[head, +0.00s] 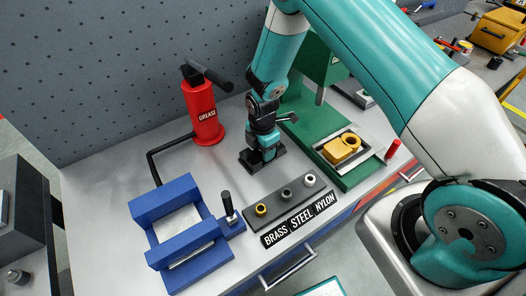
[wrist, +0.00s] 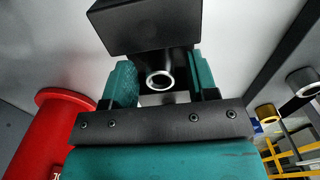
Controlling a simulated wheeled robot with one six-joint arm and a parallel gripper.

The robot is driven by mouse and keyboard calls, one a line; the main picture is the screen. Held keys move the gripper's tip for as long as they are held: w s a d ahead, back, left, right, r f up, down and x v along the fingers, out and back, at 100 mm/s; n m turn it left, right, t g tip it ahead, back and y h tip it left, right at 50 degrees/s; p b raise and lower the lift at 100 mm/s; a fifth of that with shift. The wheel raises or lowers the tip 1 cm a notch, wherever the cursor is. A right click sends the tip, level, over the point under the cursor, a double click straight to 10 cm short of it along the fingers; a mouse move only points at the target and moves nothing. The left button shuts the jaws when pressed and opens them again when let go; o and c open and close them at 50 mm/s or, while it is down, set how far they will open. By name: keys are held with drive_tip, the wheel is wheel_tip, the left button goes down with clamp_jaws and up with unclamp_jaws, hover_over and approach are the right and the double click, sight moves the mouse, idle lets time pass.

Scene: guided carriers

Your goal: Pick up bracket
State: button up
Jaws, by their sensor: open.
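My gripper (head: 264,146) points down at the bench, in the middle of the head view. It stands over a dark block-like part (head: 250,161). In the wrist view its teal fingers (wrist: 165,82) are open on either side of a dark part with a pale metal ring (wrist: 160,79). I cannot tell whether the fingers touch it. A yellow part with a round boss (head: 342,148) sits on the green press base (head: 356,176), right of my gripper. I cannot tell for certain which of these two parts is the bracket.
A red grease can (head: 204,117) stands behind and left of my gripper. A blue vise-like frame (head: 163,205) is at front left. A grey rack (head: 287,203) with several bushings stands in front, beside a brass, steel and nylon label (head: 300,219). A perforated wall closes the back.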

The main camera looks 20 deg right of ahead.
drive_tip(key=shift+c, duration=0.2)
clamp_jaws()
